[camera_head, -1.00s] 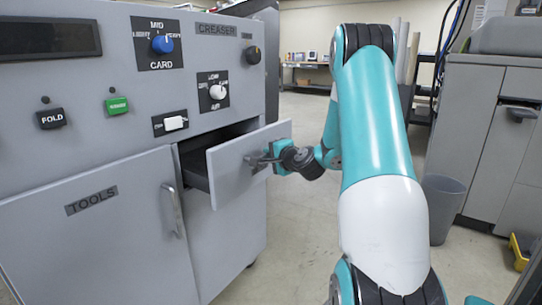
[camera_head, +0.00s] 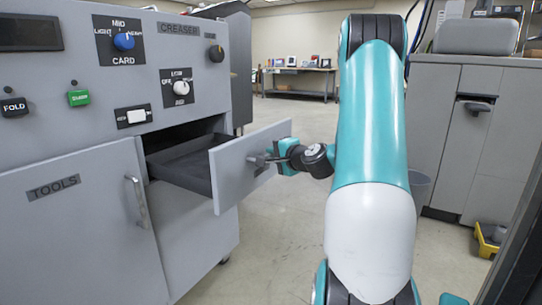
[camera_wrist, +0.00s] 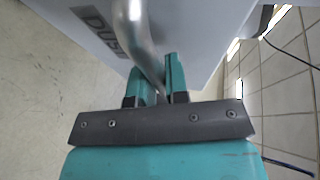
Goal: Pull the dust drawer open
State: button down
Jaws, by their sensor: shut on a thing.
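The dust drawer (camera_head: 238,170) is a grey-fronted drawer in the creaser machine. It stands well out of its opening, and its dark, empty-looking inside shows behind the front. My gripper (camera_head: 276,160) is at the drawer's front, shut on the handle. In the wrist view the metal bar handle (camera_wrist: 140,40) runs down between my two teal fingers (camera_wrist: 158,82). The drawer front (camera_wrist: 195,30) fills the top of that view, with a partly hidden label reading "DUS".
The creaser (camera_head: 90,120) carries knobs, buttons and a switch. A closed tools door (camera_head: 75,235) with a bar handle is below left. A grey cabinet (camera_head: 465,135), a grey bin (camera_head: 420,187) and a yellow item (camera_head: 488,240) stand right. The floor before the drawer is clear.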

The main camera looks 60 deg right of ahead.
jog(key=shift+a, duration=0.1)
jog(key=c, duration=1.1)
grip_release()
jog(key=shift+c, duration=0.2)
jog(key=b+v, duration=0.6)
jog(key=v, duration=1.1)
jog(key=shift+s+b, duration=0.15)
jog(key=shift+b, duration=0.25)
jog(key=shift+r, duration=0.1)
